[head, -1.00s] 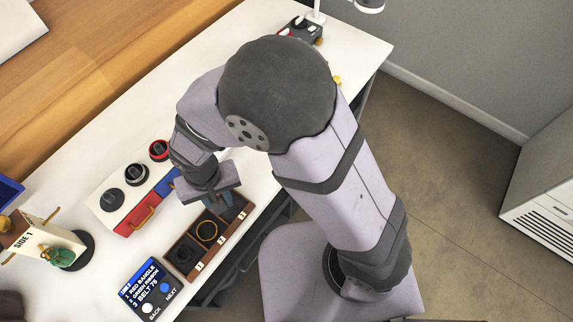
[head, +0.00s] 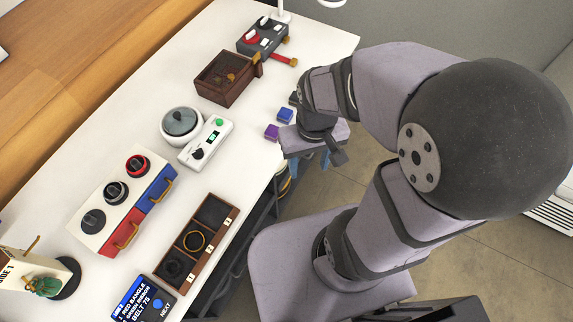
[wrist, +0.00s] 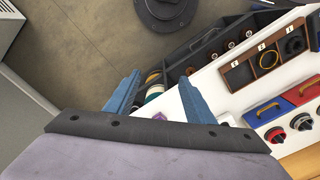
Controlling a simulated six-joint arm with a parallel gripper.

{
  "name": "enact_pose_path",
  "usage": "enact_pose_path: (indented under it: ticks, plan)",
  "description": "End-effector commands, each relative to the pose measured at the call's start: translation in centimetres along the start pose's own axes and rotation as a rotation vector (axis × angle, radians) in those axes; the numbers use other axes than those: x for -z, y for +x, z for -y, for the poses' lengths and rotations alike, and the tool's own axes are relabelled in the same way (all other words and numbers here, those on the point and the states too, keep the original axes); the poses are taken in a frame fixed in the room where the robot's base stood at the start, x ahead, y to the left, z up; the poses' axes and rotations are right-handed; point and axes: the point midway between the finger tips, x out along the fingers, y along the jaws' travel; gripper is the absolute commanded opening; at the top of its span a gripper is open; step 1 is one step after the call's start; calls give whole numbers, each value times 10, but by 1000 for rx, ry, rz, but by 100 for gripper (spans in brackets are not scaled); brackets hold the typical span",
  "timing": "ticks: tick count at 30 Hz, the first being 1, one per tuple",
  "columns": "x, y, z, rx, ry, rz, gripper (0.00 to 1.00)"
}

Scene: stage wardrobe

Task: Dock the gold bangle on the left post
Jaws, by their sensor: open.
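The gold bangle (head: 195,240) lies in the middle compartment, marked 2, of a brown wooden tray (head: 222,248). It also shows in the wrist view (wrist: 268,59). A white box (head: 104,207) with a red and a blue drawer carries three dark round fixtures in a row. The left one (head: 93,221) looks plain dark; whether these are the posts is not clear. The right one has a red ring. My gripper (head: 328,158) is open and empty by the table's right edge, well apart from the bangle. Its blue fingers (wrist: 160,90) show clear in the wrist view.
A black ring (head: 172,267) lies in compartment 1; compartment 3 looks empty. Rolls (wrist: 153,86) show below the table edge.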

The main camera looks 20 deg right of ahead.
Motion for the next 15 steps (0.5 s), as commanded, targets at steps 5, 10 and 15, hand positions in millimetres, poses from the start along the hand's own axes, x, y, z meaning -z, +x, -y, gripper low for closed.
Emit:
enact_pose_path:
  ticks: [5, 10, 15]
  plan:
    - [0, 0, 0, 0, 0, 0, 51]
    - [0, 1, 2, 0, -6, 0, 51]
    - [0, 12, 17, 0, -75, 2, 51]
